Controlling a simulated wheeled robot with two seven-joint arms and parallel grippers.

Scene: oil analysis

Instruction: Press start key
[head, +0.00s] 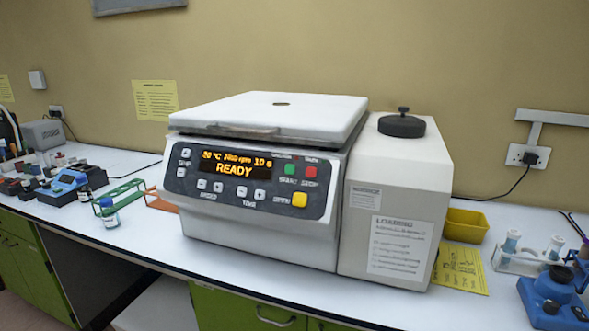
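A white and grey centrifuge (260,227) stands on the bench with its lid (272,112) down. Its dark front panel has an amber display (235,164) that reads "READY", with a temperature, a speed and a time above it. The green start key (290,169) is on the right part of the panel, next to a red stop key (310,172). A yellow key (299,199) sits lower down, and several small white keys lie along the panel. Nothing covers the keys. Neither of my grippers is in view.
The white bench (210,258) has a clear strip in front of the centrifuge. To its left are a green rack (122,191), a small bottle (108,212) and blue-black instruments (68,186). To its right are a yellow bin (466,226), a tube rack (520,263) and a blue device (553,301).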

